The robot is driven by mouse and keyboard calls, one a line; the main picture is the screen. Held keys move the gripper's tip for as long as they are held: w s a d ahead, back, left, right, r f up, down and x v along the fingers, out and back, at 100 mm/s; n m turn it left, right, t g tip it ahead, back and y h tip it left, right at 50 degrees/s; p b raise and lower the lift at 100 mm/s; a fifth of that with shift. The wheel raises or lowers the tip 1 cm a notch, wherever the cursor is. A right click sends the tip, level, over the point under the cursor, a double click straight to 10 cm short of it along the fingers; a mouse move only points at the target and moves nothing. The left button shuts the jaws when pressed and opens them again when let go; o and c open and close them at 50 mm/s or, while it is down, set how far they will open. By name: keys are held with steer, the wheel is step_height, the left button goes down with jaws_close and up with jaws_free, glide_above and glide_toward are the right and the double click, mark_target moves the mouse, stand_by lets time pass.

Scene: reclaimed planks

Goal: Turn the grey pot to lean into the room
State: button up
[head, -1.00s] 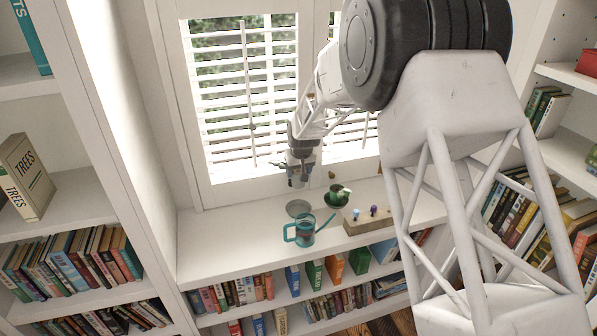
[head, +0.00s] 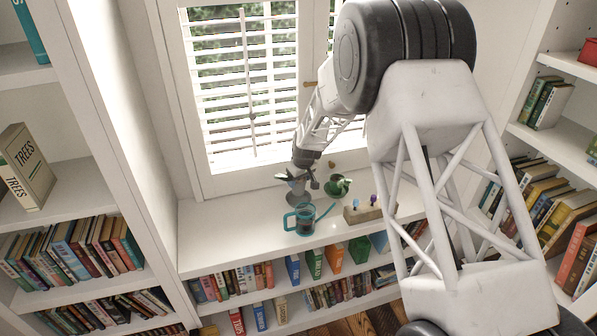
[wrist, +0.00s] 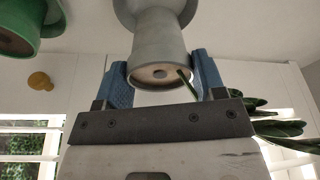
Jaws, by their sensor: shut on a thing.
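The grey pot (head: 297,187) with a leafy plant is at the back of the white window shelf, at its grey saucer (head: 299,198). My gripper (head: 310,183) is shut on the pot. In the wrist view, the blue fingers of my gripper (wrist: 160,82) lie on either side of the grey pot (wrist: 160,50). Its soil and a green stem show, with leaves out to the right. The saucer (wrist: 150,8) shows at the pot's far end; I cannot tell whether the pot's full weight rests on it.
A green pot (head: 338,187) stands close to the right; it also shows in the wrist view (wrist: 22,30). A teal watering can (head: 303,220) stands in front. A wooden block (head: 366,214) with small coloured pegs lies further right. The shelf's left end is clear.

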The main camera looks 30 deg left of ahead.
mark_target(300, 181)
steer(key=shift+f, duration=0.35)
steer(key=shift+f, duration=0.15)
steer(key=shift+f, duration=1.35)
steer(key=o, duration=1.3)
steer(key=shift+c, duration=0.2)
steer(key=shift+v, duration=3.9)
